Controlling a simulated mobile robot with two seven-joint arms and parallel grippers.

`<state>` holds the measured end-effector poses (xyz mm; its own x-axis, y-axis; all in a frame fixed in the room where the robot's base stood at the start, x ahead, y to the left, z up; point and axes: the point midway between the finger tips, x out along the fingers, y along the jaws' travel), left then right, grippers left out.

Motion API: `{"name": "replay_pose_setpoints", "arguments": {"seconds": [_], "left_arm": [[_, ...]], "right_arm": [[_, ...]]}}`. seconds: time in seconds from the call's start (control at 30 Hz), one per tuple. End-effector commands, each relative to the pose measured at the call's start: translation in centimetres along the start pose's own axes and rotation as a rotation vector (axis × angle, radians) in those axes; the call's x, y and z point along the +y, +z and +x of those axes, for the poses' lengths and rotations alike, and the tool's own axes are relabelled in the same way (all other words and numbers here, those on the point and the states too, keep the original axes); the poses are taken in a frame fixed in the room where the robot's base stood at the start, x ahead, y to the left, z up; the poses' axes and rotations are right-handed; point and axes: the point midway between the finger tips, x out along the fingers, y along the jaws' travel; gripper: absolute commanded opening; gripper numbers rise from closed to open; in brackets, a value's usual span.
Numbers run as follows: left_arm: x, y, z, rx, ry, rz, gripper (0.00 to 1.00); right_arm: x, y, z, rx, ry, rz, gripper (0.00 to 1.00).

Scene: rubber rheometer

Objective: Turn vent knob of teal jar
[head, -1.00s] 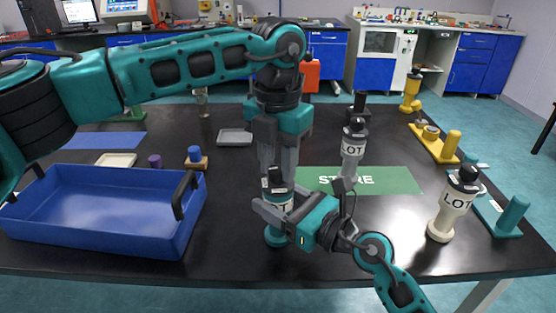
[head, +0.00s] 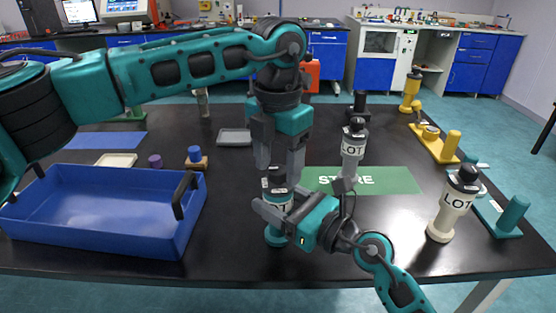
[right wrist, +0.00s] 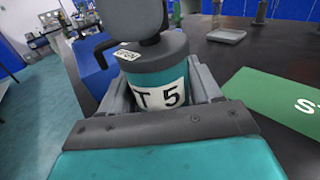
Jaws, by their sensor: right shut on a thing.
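The teal jar (head: 276,237) stands upright on the black table, with a white label and a grey top. My right gripper (head: 278,207) is shut around the jar's body from the front right. My left gripper (head: 280,172) points straight down over the jar's top, its fingers spread apart with a gap between them. In the head view the fingers partly hide the jar's top, so the knob's turn cannot be read.
A blue tray (head: 100,245) with dark handles stands left of the jar. A grey lot jar (head: 352,148) stands behind on the green store mat (head: 400,181). A cream lot jar (head: 455,205) stands at the right, near a teal stand (head: 512,216).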

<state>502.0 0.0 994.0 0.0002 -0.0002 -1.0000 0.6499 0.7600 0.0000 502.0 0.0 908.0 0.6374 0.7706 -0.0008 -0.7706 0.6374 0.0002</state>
Motion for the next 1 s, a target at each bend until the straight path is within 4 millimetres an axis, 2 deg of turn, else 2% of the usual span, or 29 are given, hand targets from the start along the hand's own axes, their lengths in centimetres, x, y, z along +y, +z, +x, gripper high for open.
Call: {"name": "replay_pose_setpoints", "arguments": {"seconds": [0.2,0.33,0.7,0.9,1.0], "left_arm": [[0.0,0.0,-0.1,0.000,0.000,-0.001,0.61],[0.0,0.1,-1.1,-0.003,0.001,-0.001,0.61],[0.0,0.1,-8.6,-0.004,0.001,-0.001,0.61],[0.0,0.0,-11.3,-0.001,0.001,-0.001,0.61],[0.0,0.0,-11.8,0.000,0.000,0.000,0.61]], "right_arm": [[0.0,-0.1,0.0,0.001,0.000,0.001,0.28],[0.0,0.0,0.0,0.001,0.000,0.001,0.28],[0.0,-0.1,0.0,0.001,0.000,0.001,0.28],[0.0,-0.1,0.0,0.001,0.000,0.001,0.28],[0.0,-0.1,0.0,0.001,0.000,0.001,0.28]]}}
